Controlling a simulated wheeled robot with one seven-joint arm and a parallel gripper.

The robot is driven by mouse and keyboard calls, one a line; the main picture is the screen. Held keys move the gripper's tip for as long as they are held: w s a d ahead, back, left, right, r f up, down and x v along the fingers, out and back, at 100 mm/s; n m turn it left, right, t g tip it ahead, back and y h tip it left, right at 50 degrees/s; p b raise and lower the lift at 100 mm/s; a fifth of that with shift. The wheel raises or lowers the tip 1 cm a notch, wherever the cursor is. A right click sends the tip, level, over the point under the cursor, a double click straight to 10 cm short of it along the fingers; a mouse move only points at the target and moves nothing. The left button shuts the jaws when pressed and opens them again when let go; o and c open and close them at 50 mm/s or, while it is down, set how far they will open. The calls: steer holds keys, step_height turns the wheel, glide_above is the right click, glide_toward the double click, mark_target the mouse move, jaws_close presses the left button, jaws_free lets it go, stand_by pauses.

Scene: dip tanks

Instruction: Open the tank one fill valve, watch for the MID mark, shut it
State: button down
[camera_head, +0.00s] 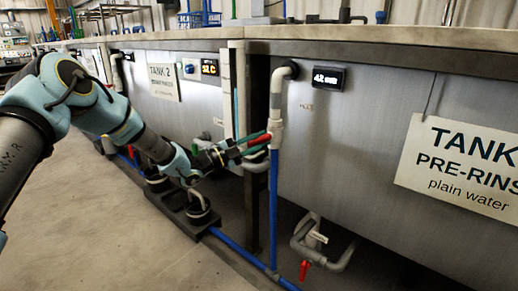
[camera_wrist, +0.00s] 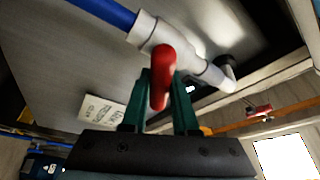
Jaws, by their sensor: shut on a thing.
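The fill valve (camera_head: 276,130) is a white fitting between a grey-white elbow pipe above and a blue pipe below, on the front of the tank with the pre-rinse sign (camera_head: 462,165). The valve also shows in the wrist view (camera_wrist: 150,32). My gripper (camera_head: 261,143) is at its red handle (camera_wrist: 160,78), with the green fingers (camera_wrist: 161,90) closed on either side of it. In the head view the fingers hide much of the handle. A small dark display (camera_head: 328,78) shows lit digits, too small to read surely. I cannot make out a MID mark.
A lower red-handled valve (camera_head: 304,270) sits on piping near the floor. A dark upright post (camera_head: 256,200) stands just left of the blue pipe. The Tank 2 sign (camera_head: 164,82) and its display (camera_head: 209,67) are further left. Open floor (camera_head: 110,220) lies at the left.

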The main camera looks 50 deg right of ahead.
steer(key=n+t+h+b, duration=0.1)
steer(key=n, duration=0.3)
steer(key=n+t+h+b, duration=0.1)
steer(key=n+b, duration=0.1)
steer(key=n, duration=0.2)
steer(key=shift+f+h, duration=0.15)
steer(key=shift+h, duration=0.25)
steer(key=n+t, duration=0.2)
steer(key=n, duration=0.2)
steer(key=n+t+h+b, duration=0.1)
steer(key=n+t, duration=0.1)
steer(key=n, duration=0.2)
steer(key=shift+t, duration=0.3)
steer(key=shift+n, duration=0.3)
steer(key=c, duration=0.7)
jaws_free()
steer(key=v, duration=1)
steer(key=shift+a, duration=0.4)
steer(key=shift+w, duration=0.1)
